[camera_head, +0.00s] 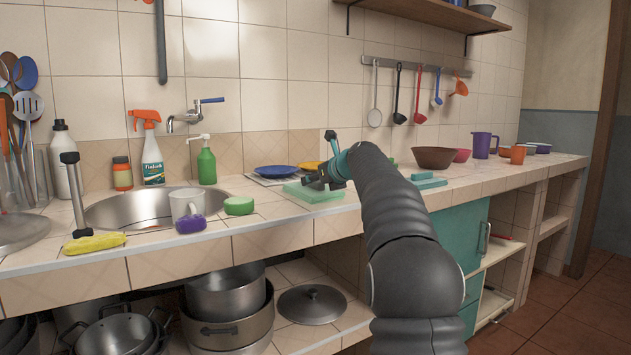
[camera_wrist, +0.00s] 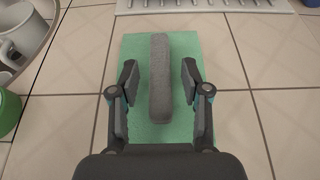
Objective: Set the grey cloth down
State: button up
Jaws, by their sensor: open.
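The grey cloth (camera_wrist: 160,85) is a long, narrow rolled shape in the wrist view. It appears to lie lengthwise on a green mat (camera_wrist: 185,48), which also shows on the counter in the head view (camera_head: 322,196). My gripper (camera_wrist: 160,72) is open, with one finger on each side of the cloth and a visible gap on both sides. In the head view my gripper (camera_head: 318,183) is low over the green mat. There the cloth is hard to tell from my gripper.
A dish rack (camera_wrist: 200,4) with a blue plate (camera_head: 276,171) is just behind the mat. A teal cloth (camera_head: 428,181) and a brown bowl (camera_head: 434,157) are to the right.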

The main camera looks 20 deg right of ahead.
jog(key=b+v, duration=0.1)
jog(key=v, duration=1.1)
jog(key=shift+r, duration=0.15)
jog(key=s+a+f+n+g, duration=0.2)
jog(key=s+a+f+n, duration=0.3)
jog(key=s+a+n, duration=0.35)
jog(key=s+a+f+n+g, duration=0.2)
jog(key=s+a+f+n, duration=0.45)
jog(key=s, duration=0.35)
jog(key=s+a+f+n+g+h, duration=0.1)
jog(key=s+a+f+n+g, duration=0.1)
jog(key=s+f+n, duration=0.7)
jog(key=s+a+f+n+g+h, duration=0.1)
jog(key=s+a+f+n, duration=0.1)
jog(key=s+f+n, duration=0.7)
jog(key=s, duration=0.5)
jog(key=shift+s+a+n+g+h, duration=0.25)
jog(key=shift+a+n+g+h, duration=0.05)
jog(key=shift+a+n+g, duration=0.1)
